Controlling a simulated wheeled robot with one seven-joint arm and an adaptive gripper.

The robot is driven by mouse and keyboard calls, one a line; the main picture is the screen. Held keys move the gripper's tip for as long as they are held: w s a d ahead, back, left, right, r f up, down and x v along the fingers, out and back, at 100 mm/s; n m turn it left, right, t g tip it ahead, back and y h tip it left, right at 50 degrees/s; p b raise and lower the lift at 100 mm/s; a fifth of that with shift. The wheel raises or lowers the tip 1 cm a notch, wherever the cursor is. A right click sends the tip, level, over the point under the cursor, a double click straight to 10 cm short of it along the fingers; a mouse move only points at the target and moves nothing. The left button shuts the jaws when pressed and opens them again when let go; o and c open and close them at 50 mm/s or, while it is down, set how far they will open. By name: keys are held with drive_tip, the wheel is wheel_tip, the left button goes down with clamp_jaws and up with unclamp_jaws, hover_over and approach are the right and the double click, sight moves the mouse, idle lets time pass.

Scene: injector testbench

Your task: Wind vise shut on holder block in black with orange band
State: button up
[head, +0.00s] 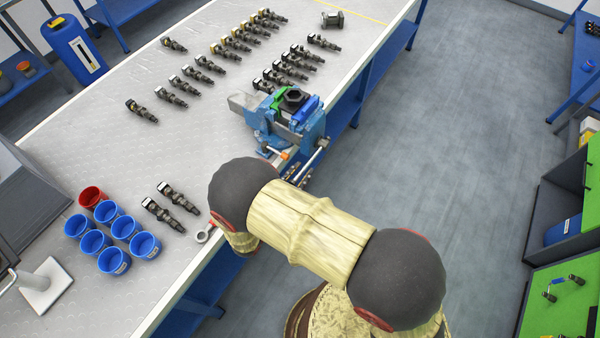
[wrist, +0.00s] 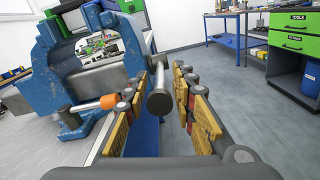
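The blue vise (head: 266,124) stands at the bench's right edge. A black holder block (head: 294,97) sits between its green jaw pad (head: 277,99) and blue jaw pad (head: 306,108); I cannot tell whether both touch it. No orange band shows on the block. In the wrist view the vise (wrist: 48,66) fills the left side, with an orange piece (wrist: 109,101) on a metal rod. My gripper (wrist: 170,72) is open, its yellow-padded fingers on either side of a grey bar with a round end (wrist: 159,103). In the head view my arm mostly hides the gripper.
Several injectors (head: 204,64) lie in rows on the bench (head: 100,130). Blue cups (head: 145,245) and a red cup (head: 92,196) stand at the near left. The floor (head: 440,120) to the right is clear.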

clamp_jaws()
idle(0.6)
